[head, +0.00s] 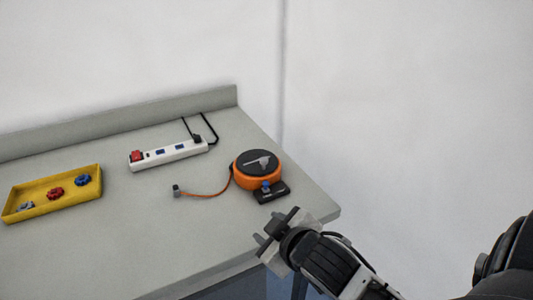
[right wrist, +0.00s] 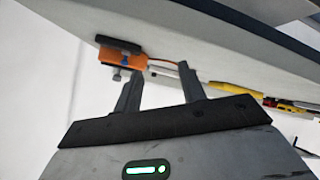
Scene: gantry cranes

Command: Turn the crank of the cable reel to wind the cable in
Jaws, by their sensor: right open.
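The cable reel (head: 257,171) is an orange drum with a black top on a small black base, near the table's right edge. Its grey crank (head: 262,161) lies across the top. A blue part sits at the drum's front. The orange cable (head: 208,194) runs out left over the table to a small dark plug (head: 177,190). My right gripper (head: 272,228) is open and empty, in front of the reel and apart from it, by the table's front right corner. In the right wrist view, the reel (right wrist: 120,58) appears upside down beyond the open fingers (right wrist: 160,72). My left gripper is not in view.
A white power strip (head: 168,154) with a red switch lies behind and left of the reel. A low ledge (head: 150,118) runs along the table's back. The middle front of the table is clear.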

